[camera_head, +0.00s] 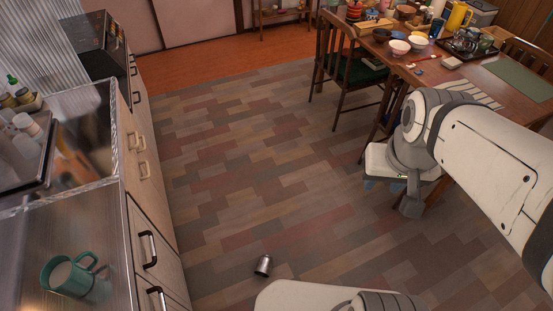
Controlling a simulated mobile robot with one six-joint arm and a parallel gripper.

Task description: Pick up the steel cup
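A small steel cup (263,265) lies on its side on the wood-patterned floor, low in the middle of the head view. It is near the front of the kitchen cabinets and just left of a white part of my own body. My arm comes in from the right. The end of the arm, with my gripper (412,203), hangs above the floor at the right, well apart from the cup. The fingers are small and partly hidden, so I cannot tell whether they are open or shut.
Kitchen cabinets with a steel counter (105,235) line the left, with a green mug (68,277) on it. A dining table (490,75) with bowls and dishes stands at the upper right, with a wooden chair (350,70) beside it. The middle floor is clear.

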